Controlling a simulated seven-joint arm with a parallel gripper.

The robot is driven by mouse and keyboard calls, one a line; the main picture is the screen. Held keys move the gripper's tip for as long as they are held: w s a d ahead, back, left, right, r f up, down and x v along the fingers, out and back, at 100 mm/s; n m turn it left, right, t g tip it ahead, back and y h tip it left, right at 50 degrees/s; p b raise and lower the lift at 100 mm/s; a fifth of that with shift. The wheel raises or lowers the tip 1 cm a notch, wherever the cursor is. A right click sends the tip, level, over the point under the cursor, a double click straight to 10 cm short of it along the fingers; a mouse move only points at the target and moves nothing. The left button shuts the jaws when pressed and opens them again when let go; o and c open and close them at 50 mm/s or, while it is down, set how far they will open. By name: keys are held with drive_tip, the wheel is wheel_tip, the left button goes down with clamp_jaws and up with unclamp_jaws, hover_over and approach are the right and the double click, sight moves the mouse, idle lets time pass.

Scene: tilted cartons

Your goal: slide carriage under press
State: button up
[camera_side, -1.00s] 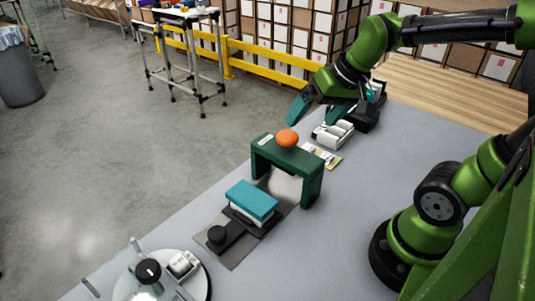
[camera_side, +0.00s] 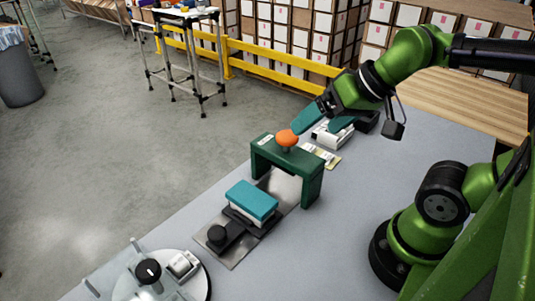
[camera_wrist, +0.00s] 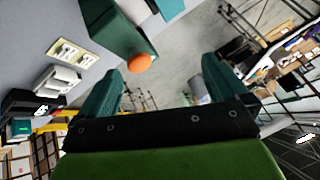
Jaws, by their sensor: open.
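The press is a dark green arch (camera_side: 311,186) with an orange knob (camera_side: 287,138) on top, standing over a grey metal plate (camera_side: 285,186). The carriage (camera_side: 236,233) is a dark slide with a black knob (camera_side: 217,235) at its near end. It bears a white block with a teal top (camera_side: 252,199), and it sits on the plate in front of the arch, not beneath it. My gripper (camera_side: 314,122) is open and empty, tilted, above and behind the press near the orange knob. In the wrist view, its two teal fingers (camera_wrist: 163,85) are spread, with the orange knob (camera_wrist: 138,63) beyond them.
Behind the press lie a small card with pale pieces (camera_side: 322,156) and a white-and-grey device (camera_side: 332,133). A round white fixture with a black knob (camera_side: 148,271) stands at the near left. The grey table right of the press is clear.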

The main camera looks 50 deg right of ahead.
drive_tip(key=shift+c, duration=0.8)
drive_tip(key=shift+a+f, duration=0.2)
drive_tip(key=shift+a, duration=0.1)
drive_tip(key=shift+c, duration=1.1)
drive_tip(key=w+a+n+g, duration=0.1)
drive_tip(key=w+a, duration=0.1)
drive_tip(key=a, duration=0.1)
drive_tip(key=w+a+f+n+g, duration=0.1)
drive_tip(key=w+a+n+g, duration=0.1)
drive_tip(key=a, duration=0.2)
drive_tip(key=w+a+f+n+g, duration=0.1)
drive_tip(key=w+a, duration=0.1)
drive_tip(key=a, duration=0.1)
drive_tip(key=shift+w+a+f+n+g, duration=0.15)
drive_tip(key=shift+f+n+g, duration=0.05)
drive_tip(key=shift+n+g, duration=0.1)
drive_tip(key=shift+c, duration=1)
drive_tip(key=n+g+h, duration=0.2)
drive_tip(key=g, duration=0.1)
hover_over(218, 233)
drive_tip(key=shift+f, duration=0.85)
wheel_tip(218, 233, down, 16)
drive_tip(key=shift+f, duration=0.15)
